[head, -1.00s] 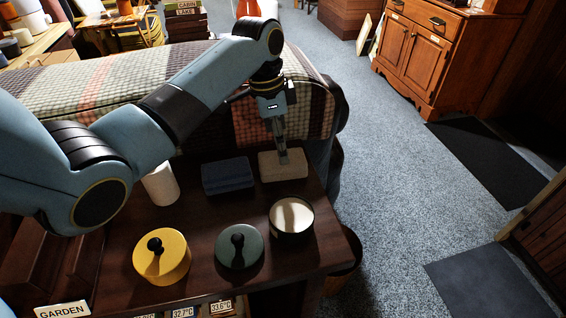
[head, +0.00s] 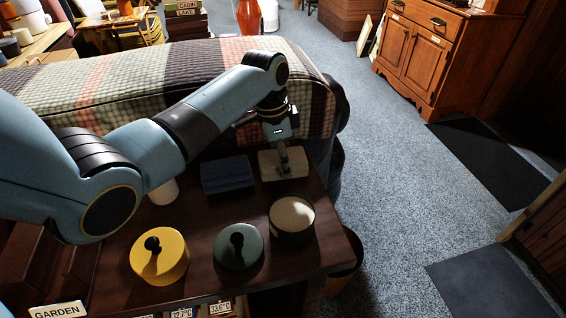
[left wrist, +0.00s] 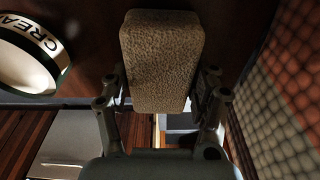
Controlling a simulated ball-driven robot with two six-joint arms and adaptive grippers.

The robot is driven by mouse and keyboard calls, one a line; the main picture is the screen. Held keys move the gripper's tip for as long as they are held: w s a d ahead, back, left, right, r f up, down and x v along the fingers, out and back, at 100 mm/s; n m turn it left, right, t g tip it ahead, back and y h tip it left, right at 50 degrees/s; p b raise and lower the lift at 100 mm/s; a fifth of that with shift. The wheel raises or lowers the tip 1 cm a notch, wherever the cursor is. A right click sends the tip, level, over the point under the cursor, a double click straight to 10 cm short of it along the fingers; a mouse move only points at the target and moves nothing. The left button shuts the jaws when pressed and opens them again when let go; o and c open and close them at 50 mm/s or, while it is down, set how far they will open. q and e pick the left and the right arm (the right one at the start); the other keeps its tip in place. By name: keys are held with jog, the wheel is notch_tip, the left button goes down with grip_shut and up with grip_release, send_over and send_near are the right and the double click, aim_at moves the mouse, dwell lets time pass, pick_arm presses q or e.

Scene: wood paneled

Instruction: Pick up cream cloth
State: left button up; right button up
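The cream cloth (head: 268,167) is a folded, thick beige pad lying at the back right of the dark wooden table. My left gripper (head: 284,167) points down at it in the head view, its fingers low over the cloth's middle. In the left wrist view the cloth (left wrist: 162,58) fills the space between the two fingers of my left gripper (left wrist: 162,95). The fingers are spread, one along each long side; whether they touch it is hard to tell. My right gripper is not in view.
A dark blue folded cloth (head: 228,175) lies just left. In front stand an open round container (head: 291,217), a green lid (head: 238,246) and a yellow lidded pot (head: 159,257). A white cylinder (head: 163,192) is partly hidden by my arm. A plaid-covered sofa (head: 150,80) rises behind.

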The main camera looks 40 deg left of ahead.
aim_at(290, 156)
pick_arm(q)
jog(key=c, duration=0.5)
jog(key=shift+r, duration=0.4)
jog(key=shift+c, duration=0.2)
jog(key=r, duration=0.2)
jog(key=r+p, duration=0.1)
jog(key=r, duration=0.1)
jog(key=shift+w+d, duration=0.2)
jog(key=shift+d, duration=0.2)
jog(key=w+d+r, duration=0.4)
jog(key=d+r, duration=0.2)
jog(key=d, duration=0.4)
jog(key=shift+w+r, duration=0.1)
jog(key=o, duration=0.5)
jog(key=c, duration=0.4)
